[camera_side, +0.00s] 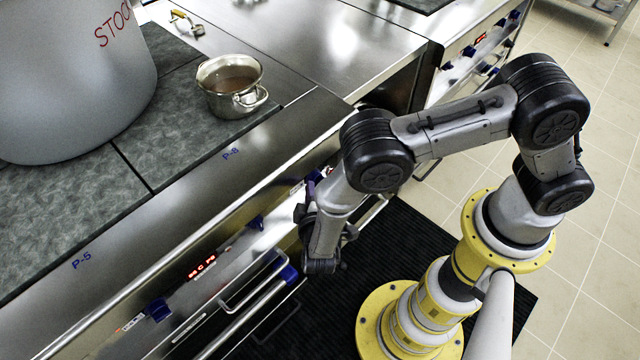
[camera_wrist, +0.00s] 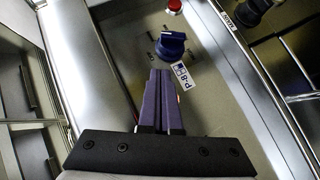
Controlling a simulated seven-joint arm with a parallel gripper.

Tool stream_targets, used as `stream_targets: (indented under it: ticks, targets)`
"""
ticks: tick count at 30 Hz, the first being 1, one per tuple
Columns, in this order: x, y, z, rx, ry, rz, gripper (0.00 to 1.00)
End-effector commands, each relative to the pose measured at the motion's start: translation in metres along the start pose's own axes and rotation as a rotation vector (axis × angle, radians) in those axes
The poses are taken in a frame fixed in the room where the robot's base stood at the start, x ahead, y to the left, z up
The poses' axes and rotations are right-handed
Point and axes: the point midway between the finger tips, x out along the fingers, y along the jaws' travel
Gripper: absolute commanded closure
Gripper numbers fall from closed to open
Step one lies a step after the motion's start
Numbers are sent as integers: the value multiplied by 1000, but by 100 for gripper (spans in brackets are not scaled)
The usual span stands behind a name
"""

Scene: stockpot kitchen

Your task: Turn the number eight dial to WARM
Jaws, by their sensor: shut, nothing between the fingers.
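The number eight dial is a blue knob (camera_wrist: 172,45) on the steel front panel in the wrist view, beside a small "P-8" label (camera_wrist: 182,76). Printed marks around it are too small to read. My gripper (camera_wrist: 160,72) has its purple fingers together and empty, pointing at the panel just below the knob in the picture. Whether the fingertips touch the knob I cannot tell. In the side view my gripper (camera_side: 308,192) is at the panel; my wrist covers much of that area, so which knob there is number eight is unclear.
A small steel pot (camera_side: 231,85) of brown liquid stands on the dark cooktop, beside a large stockpot (camera_side: 70,80). Other blue knobs (camera_side: 257,223) and a red display (camera_side: 202,267) line the front panel. Handle rails (camera_side: 245,305) run below it. A red button (camera_wrist: 174,6) is above the dial.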

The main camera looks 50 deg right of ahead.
Motion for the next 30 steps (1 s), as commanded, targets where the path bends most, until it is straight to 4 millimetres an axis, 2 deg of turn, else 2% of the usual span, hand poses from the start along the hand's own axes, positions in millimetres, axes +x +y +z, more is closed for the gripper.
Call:
stream_targets:
  ticks: [2,9,24,30]
  targets:
    - [16,1,2,1,-5,2,100]
    - [35,0,24,-1,-1,1,100]
    - [39,0,29,2,0,-2,100]
    - [46,5,35,72,-2,-71,100]
